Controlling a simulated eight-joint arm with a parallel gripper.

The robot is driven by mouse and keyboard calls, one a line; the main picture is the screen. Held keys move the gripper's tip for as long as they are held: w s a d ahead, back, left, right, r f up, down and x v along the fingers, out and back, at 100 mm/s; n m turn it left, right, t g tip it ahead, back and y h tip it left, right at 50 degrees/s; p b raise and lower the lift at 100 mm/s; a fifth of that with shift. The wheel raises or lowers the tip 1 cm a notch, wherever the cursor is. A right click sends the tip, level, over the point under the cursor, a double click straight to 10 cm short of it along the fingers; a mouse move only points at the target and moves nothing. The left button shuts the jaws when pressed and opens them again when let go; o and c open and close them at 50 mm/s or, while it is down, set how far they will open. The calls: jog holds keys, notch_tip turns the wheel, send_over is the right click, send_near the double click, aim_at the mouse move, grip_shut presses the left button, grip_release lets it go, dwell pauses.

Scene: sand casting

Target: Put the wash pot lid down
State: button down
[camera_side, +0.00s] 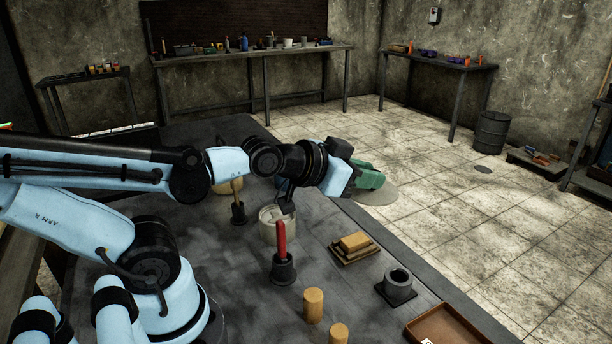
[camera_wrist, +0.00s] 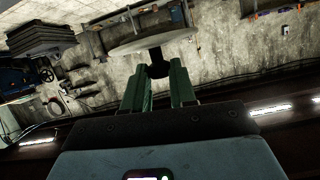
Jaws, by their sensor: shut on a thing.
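The wash pot lid is a pale, thin round disc (camera_side: 380,195) with a dark knob. My gripper (camera_side: 368,178) is shut on the knob, with green fingers. The lid is in the air and, in the side view, shows against the floor beyond the bench's right edge. In the wrist view my gripper (camera_wrist: 159,82) has its two fingers on either side of the black knob, and the lid (camera_wrist: 150,42) shows tilted beyond them. A whitish pot (camera_side: 268,232), seemingly the wash pot, stands uncovered on the bench, partly hidden behind a red-handled tool.
Bare bench lies between the cylinders and the blocks.

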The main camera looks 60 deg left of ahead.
jog(key=shift+s+f, duration=0.95)
jog(key=shift+f, duration=0.2)
notch_tip(320, 180, up, 5)
jog(key=shift+f, duration=0.1)
jog(key=shift+a+f+n+y, duration=0.35)
jog(key=shift+a+f+y, duration=0.05)
jog(key=shift+f, duration=0.2)
jog(key=shift+a+f+n+y, duration=0.35)
jog(key=shift+a+f+y, duration=0.05)
jog(key=shift+f, duration=0.2)
jog(key=s+a+r+n+g+y, duration=0.1)
jog(key=s+a+n+g+y, duration=0.2)
jog(key=a+n+g+y, duration=0.45)
jog(key=s+a+r+n+g+y, duration=0.1)
jog(key=s+a+n+g+y, duration=0.25)
jog(key=a+n+g, duration=0.7)
notch_tip(320, 180, down, 6)
jog(key=d+t, duration=0.1)
jog(key=d, duration=0.1)
jog(key=shift+d+n+t+y, duration=0.35)
jog(key=shift+n+t+y, duration=0.05)
jog(key=shift+w+r, duration=0.1)
jog(key=shift+f, duration=4.8)
